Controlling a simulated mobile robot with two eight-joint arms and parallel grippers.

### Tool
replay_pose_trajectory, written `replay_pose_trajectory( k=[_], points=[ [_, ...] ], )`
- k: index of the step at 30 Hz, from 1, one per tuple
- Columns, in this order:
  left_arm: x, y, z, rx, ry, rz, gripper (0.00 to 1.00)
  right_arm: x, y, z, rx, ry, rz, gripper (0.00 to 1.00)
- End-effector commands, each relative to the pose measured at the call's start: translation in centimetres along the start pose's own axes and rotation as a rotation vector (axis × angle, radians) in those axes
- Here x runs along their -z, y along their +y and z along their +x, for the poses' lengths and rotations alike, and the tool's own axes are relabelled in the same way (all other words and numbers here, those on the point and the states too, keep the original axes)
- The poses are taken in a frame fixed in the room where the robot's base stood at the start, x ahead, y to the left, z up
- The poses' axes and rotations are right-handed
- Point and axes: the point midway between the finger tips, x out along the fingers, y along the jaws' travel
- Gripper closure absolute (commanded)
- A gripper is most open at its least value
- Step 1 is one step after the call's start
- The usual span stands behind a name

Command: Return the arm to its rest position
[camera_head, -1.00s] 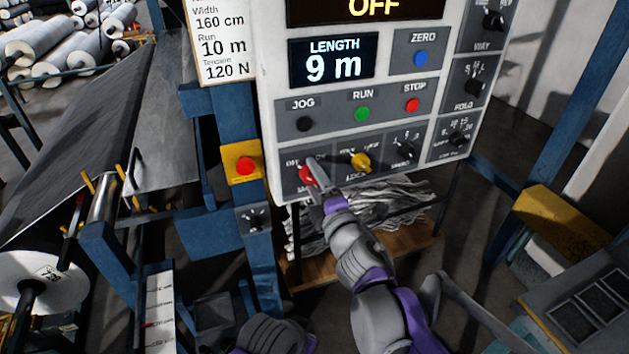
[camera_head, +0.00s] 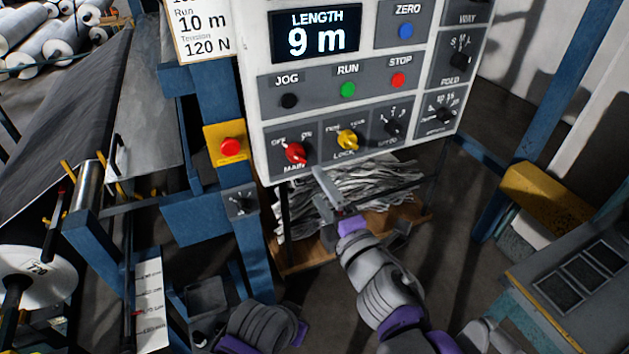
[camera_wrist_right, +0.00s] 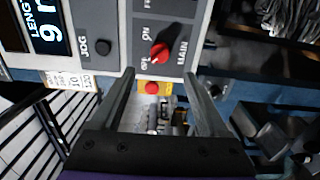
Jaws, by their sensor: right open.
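My right gripper (camera_head: 328,190) is open and empty, just below the lower edge of the control panel (camera_head: 262,130). It is apart from the red MAIN switch (camera_head: 296,153), which sits between OFF and ON marks. In the right wrist view the two fingers (camera_wrist_right: 160,100) stand apart with nothing between them, and the red switch (camera_wrist_right: 160,53) shows beyond them. My right arm (camera_head: 385,285) comes up from the lower right. A grey and purple part of my left arm (camera_head: 262,328) shows at the bottom edge; its gripper is not seen.
A red button on a yellow box (camera_head: 230,147) is left of the panel. Crumpled grey strips (camera_head: 360,190) lie on a wooden shelf (camera_head: 300,257) behind my gripper. A blue post (camera_head: 525,125) and a yellow block (camera_head: 545,190) stand at right. Open floor shows between.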

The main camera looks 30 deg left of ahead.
Motion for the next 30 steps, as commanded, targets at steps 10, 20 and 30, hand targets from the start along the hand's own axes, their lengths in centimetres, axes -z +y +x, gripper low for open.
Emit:
replay_pose_trajectory(
  k=[10,20,30],
  points=[
    [0.0,0.0,0.0,0.000,0.000,0.000,1.00,0.0,0.0,-0.4,0.000,0.000,0.000,0.22],
    [0.0,0.0,0.0,0.000,0.000,0.000,1.00,-1.6,-0.3,-1.1,0.011,-0.051,0.042,0.22],
    [0.0,0.0,0.0,0.000,0.000,0.000,1.00,-17.0,-8.1,-14.8,0.126,-0.692,0.659,0.22]
  ],
)
